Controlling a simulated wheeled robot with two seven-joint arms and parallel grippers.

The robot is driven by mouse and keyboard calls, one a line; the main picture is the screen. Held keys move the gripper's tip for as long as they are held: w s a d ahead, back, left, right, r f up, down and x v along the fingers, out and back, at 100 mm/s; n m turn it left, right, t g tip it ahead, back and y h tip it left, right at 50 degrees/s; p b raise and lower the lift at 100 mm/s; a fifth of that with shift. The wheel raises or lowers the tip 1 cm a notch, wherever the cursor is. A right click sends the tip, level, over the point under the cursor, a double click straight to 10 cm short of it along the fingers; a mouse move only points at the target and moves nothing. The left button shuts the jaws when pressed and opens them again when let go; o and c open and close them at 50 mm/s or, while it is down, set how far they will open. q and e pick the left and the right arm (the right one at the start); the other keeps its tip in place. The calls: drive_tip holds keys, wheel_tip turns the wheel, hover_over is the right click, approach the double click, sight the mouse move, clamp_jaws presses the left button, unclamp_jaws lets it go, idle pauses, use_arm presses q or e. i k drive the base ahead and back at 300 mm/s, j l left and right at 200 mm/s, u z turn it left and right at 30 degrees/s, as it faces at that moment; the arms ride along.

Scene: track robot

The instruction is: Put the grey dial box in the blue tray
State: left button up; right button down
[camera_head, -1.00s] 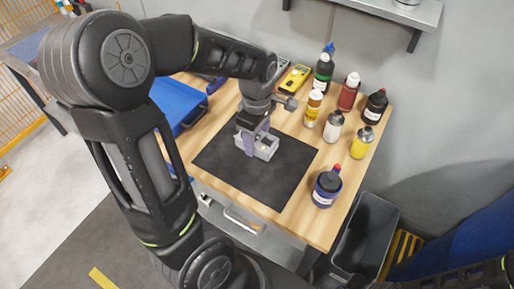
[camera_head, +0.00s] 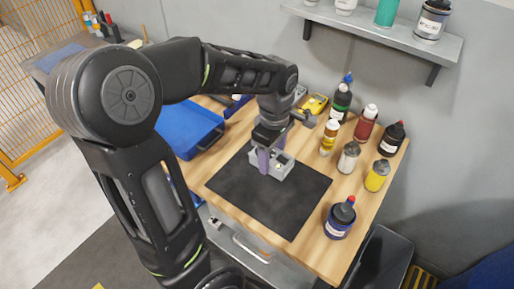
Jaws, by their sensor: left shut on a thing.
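The grey dial box (camera_head: 285,170) is a small light grey box on the black mat (camera_head: 270,203), near the mat's far edge. My left gripper (camera_head: 270,158) points down over the box and is shut on it, with a purple finger showing at its near left side. I cannot tell whether the box rests on the mat or is slightly above it. The blue tray (camera_head: 187,128) lies on the table to the left, partly hidden behind my left arm. My right gripper is not in view.
Several bottles stand on the table's right side, including a blue one (camera_head: 340,218) and a yellow one (camera_head: 377,176). A yellow meter (camera_head: 315,104) lies at the back. A wall shelf (camera_head: 385,35) holds containers. A dark bin (camera_head: 380,262) stands by the right edge.

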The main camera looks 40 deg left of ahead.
sight(169, 125)
drive_tip(key=k+j, duration=0.1)
drive_tip(key=j, duration=0.3)
drive_tip(key=k+j+z, duration=0.15)
drive_tip(key=j, duration=0.7)
drive_tip(key=k+j+z, duration=0.15)
drive_tip(key=j, duration=0.25)
drive_tip(key=k+j, duration=0.15)
drive_tip(key=j, duration=0.25)
drive_tip(key=k+j+z, duration=0.15)
drive_tip(key=j, duration=0.25)
